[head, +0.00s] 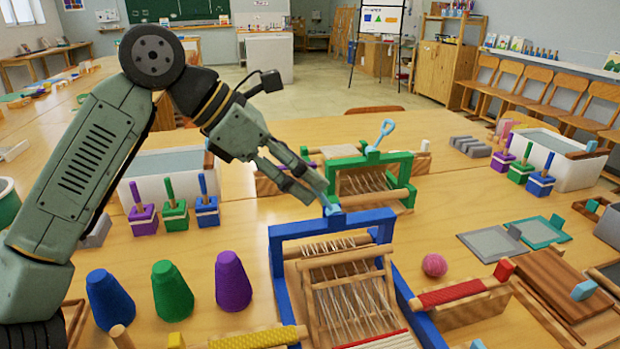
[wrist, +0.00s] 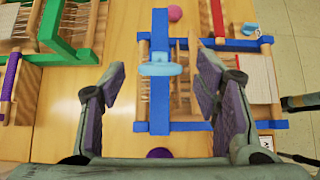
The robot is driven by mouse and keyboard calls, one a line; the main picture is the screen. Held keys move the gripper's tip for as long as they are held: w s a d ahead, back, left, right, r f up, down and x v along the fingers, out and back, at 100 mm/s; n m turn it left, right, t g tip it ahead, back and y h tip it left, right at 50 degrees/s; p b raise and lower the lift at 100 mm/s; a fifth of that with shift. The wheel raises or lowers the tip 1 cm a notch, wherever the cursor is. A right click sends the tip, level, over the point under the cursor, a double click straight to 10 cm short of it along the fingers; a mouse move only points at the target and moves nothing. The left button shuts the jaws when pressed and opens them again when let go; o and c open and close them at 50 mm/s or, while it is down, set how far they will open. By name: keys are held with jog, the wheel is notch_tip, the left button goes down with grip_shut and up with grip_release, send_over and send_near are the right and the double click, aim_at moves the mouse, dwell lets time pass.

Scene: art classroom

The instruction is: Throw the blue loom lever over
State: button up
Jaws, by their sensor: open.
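The blue loom (head: 277,255) stands on the near table, with pale warp threads and a wooden roller. Its light blue lever (head: 332,209) sits at the middle of the rear blue crossbar, partly hidden by my fingers in the head view. My gripper (head: 318,190) is open right at the lever. In the wrist view the blue loom (wrist: 159,28) lies ahead, and the lever's light blue crosspiece (wrist: 160,69) shows between my two spread fingers (wrist: 162,75). Gaps show on both sides of it; I see no contact there.
The green loom (head: 410,162) with its own upright light blue lever (head: 385,130) stands just behind. Blue, green and purple cones (head: 233,282) stand to the left. A pink yarn ball (head: 434,265) and a red-wrapped roller (head: 450,294) lie to the right.

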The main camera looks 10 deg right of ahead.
jog(key=v, duration=0.9)
jog(key=shift+a, duration=0.15)
jog(key=shift+r, duration=0.1)
